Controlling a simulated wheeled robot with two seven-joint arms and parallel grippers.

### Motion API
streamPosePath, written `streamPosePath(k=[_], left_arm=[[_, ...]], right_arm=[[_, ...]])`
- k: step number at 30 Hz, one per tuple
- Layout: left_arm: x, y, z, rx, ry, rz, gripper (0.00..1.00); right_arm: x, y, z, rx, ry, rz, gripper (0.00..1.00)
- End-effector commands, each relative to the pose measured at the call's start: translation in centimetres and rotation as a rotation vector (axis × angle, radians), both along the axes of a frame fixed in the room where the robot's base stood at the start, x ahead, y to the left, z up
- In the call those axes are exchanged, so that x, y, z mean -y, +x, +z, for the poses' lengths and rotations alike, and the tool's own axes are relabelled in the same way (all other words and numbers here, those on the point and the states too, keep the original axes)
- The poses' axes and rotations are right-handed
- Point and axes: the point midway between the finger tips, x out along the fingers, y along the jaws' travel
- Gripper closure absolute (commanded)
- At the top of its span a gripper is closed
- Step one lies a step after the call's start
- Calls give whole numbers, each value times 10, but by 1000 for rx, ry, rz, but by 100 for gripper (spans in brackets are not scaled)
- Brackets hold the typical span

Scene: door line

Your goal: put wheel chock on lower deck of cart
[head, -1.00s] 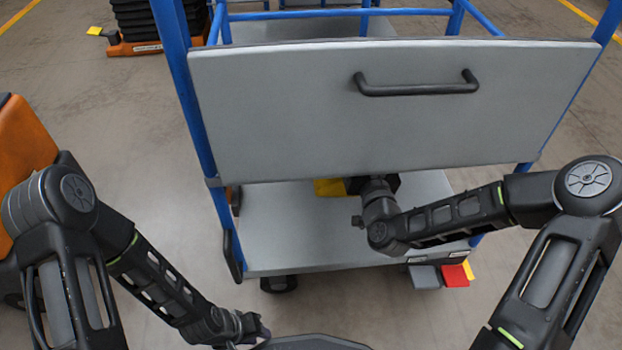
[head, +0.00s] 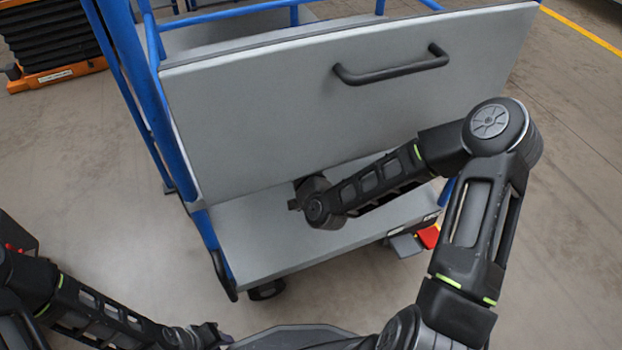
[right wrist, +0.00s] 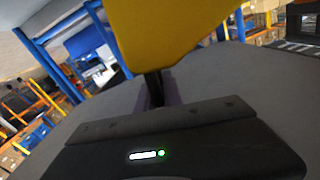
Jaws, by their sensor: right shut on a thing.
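The cart's lower deck (head: 265,240) is a grey shelf below a large grey front panel (head: 300,110). My right arm reaches in under the panel, over the deck. My right gripper (right wrist: 155,88) is shut on the yellow wheel chock (right wrist: 165,35), which fills the top of the right wrist view. In the head view the panel and my arm hide the chock and this gripper's fingers. Whether the chock touches the deck cannot be told. My left gripper (head: 215,335) is low in front of the cart, away from the deck; its jaw opening is unclear.
The panel carries a dark handle (head: 390,68) and overhangs the deck. Blue posts (head: 150,90) stand at the cart's left side. A red pedal (head: 429,236) and a grey one sit by the deck's right corner. An orange-based machine (head: 55,75) stands at far left.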

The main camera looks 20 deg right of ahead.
Motion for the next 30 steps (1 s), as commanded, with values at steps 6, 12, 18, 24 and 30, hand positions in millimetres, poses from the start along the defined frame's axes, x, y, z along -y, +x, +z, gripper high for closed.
streamPosePath(k=[6, 12, 18, 24, 30], left_arm=[[-1, -3, 23, -7, -1, -4, 73], [-1, -6, 44, -17, -3, -8, 73], [-1, -9, 54, -23, -4, -12, 73], [-1, -9, 55, -25, -4, -12, 73], [-1, -9, 55, -25, -4, -12, 73]], right_arm=[[78, 12, -3, -1, -29, -22, 100], [176, -6, -33, -5, -61, -27, 100], [234, -34, -62, -3, -82, -26, 100], [244, -42, -70, 0, -88, -20, 100], [244, -41, -70, 1, -89, -21, 100]])
